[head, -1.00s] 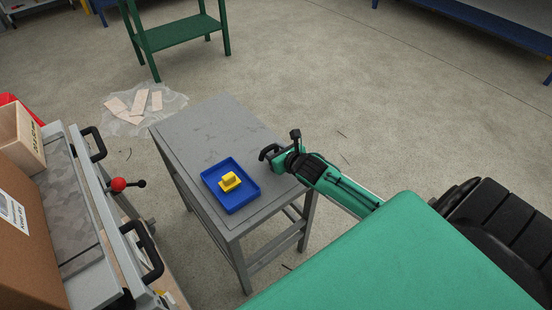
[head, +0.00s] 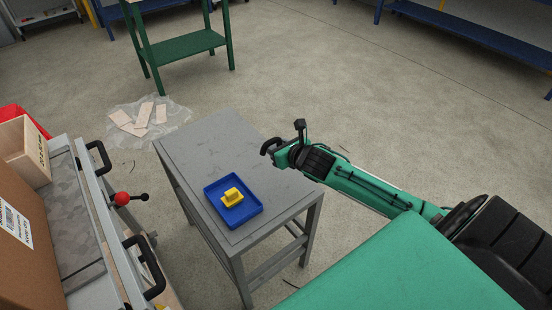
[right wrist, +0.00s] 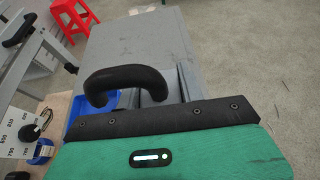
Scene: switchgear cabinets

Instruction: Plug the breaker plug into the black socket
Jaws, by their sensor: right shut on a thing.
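A yellow block (head: 232,196), perhaps the breaker plug, sits in a blue tray (head: 244,219) on the grey table. My right gripper (head: 268,147) is above the table's right side, beyond and to the right of the tray. My left gripper is not in view.
The grey table (head: 200,150) has clear surface around the tray. A cabinet front with black handles (head: 148,270) and a red knob (head: 122,198) stands at left. A red stool (right wrist: 75,15) is behind. A green stand (head: 180,47) is at the back.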

